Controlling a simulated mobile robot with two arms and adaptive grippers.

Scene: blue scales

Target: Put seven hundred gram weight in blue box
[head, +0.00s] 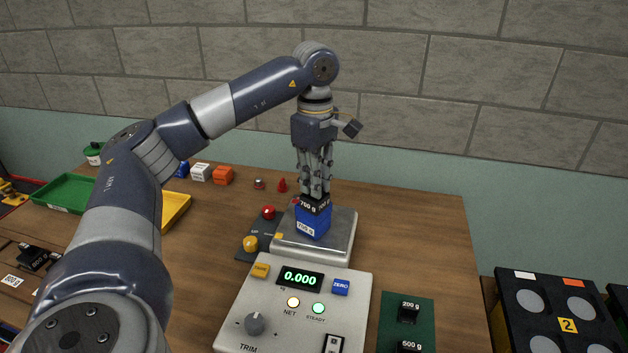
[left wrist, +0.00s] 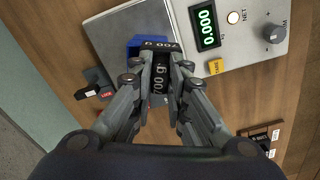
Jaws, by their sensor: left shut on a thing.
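The black seven hundred gram weight (head: 314,205), marked 700 g, is between the fingertips of my left gripper (head: 314,188). My left gripper is shut on it and points straight down. The blue box (head: 313,224), with a white 700 g label, stands on the scale's metal pan (head: 342,240). The weight is at the top of the box; how deep it sits is hidden. In the left wrist view the weight (left wrist: 161,78) lies between the fingers, with part of the blue box (left wrist: 133,46) behind it. My right gripper is not in view.
The scale's panel (head: 280,320) reads 0.000. White (head: 200,172) and orange boxes (head: 223,175) stand at the back left, near green (head: 66,192) and yellow trays (head: 177,208). The table's back right is clear.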

